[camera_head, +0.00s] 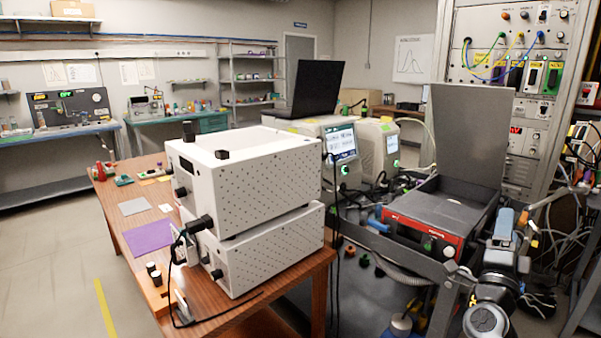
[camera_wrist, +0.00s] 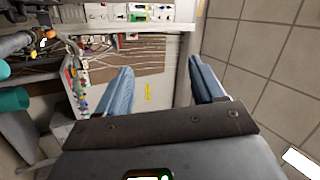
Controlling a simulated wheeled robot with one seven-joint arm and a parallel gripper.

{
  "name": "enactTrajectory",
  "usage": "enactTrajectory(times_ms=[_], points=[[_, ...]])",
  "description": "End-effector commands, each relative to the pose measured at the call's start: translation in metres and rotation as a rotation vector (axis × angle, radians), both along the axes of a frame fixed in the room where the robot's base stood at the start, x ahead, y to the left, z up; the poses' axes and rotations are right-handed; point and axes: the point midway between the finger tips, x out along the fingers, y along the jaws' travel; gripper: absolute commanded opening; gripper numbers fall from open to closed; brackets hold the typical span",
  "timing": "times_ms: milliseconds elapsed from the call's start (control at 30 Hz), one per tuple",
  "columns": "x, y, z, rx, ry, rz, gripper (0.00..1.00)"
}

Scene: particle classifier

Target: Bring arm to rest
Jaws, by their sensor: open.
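My gripper (camera_wrist: 160,72) shows in the wrist view with its two blue fingers spread apart. Nothing is between the fingers, and they touch nothing that I can see. Beyond them are a pale panel edge and electronics equipment (camera_wrist: 125,12), seen from a tilted angle. In the head view, part of my arm (camera_head: 490,300) is at the lower right, bent beside the equipment rack. I cannot clearly make out the fingertips there.
A wooden table (camera_head: 120,205) bears two stacked white perforated boxes (camera_head: 262,180). A red-fronted device (camera_head: 425,235) with a raised grey lid stands close left of my arm. The rack (camera_head: 520,80) with cables is behind it. Open floor (camera_head: 50,260) lies at left.

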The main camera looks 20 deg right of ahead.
Motion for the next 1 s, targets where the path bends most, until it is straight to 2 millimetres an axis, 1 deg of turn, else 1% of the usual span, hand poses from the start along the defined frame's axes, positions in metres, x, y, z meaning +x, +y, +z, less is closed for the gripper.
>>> enactTrajectory(times_ms=[33, 167, 200, 367, 500, 567, 600, 667, 800, 867, 1000], points=[[-0.011, 0.015, -0.012, -0.042, 0.063, 0.02, 0.68], [-0.035, 0.054, -0.035, -0.149, 0.209, 0.072, 0.68], [-0.043, 0.067, -0.043, -0.181, 0.254, 0.09, 0.68], [-0.078, 0.117, -0.069, -0.303, 0.422, 0.165, 0.68], [-0.114, 0.161, -0.089, -0.402, 0.56, 0.235, 0.68], [-0.131, 0.18, -0.096, -0.441, 0.615, 0.266, 0.68], [-0.142, 0.192, -0.101, -0.467, 0.652, 0.288, 0.68], [-0.16, 0.21, -0.106, -0.505, 0.705, 0.321, 0.68], [-0.202, 0.251, -0.115, -0.588, 0.823, 0.398, 0.68], [-0.221, 0.267, -0.116, -0.622, 0.87, 0.431, 0.68], [-0.264, 0.303, -0.115, -0.694, 0.976, 0.508, 0.68]])
